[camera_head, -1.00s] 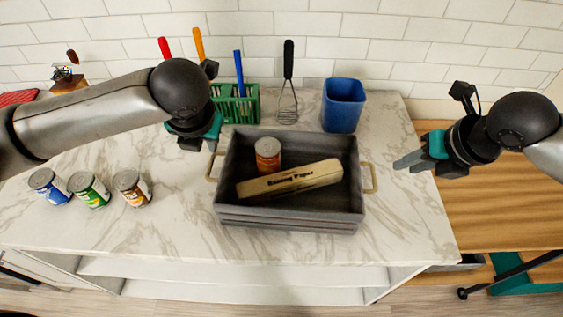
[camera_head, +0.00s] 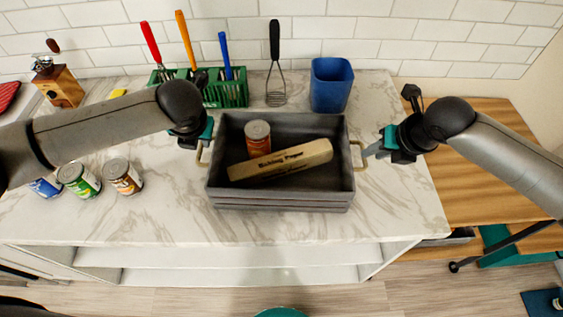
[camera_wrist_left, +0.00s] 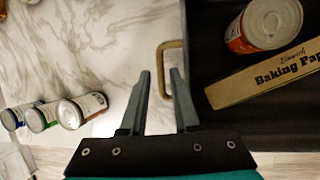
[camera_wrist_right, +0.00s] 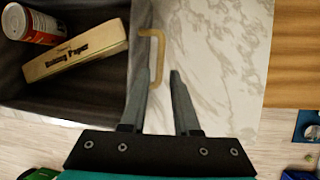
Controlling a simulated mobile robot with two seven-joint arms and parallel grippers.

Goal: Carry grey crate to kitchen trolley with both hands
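The grey crate (camera_head: 280,198) stands on the marble counter with a can (camera_head: 258,140) and a baking paper box (camera_head: 282,161) inside. Brass handles stick out at its left (camera_head: 201,155) and right (camera_head: 358,155) sides. My left gripper (camera_wrist_left: 160,80) is open at the left handle (camera_wrist_left: 163,60); the handle shows between and just beyond its fingertips. My right gripper (camera_wrist_right: 160,80) is open at the right handle (camera_wrist_right: 157,60), which shows between and beyond its fingertips. Neither gripper holds anything.
A wooden surface (camera_head: 455,170) lies to the right. The counter in front is clear.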

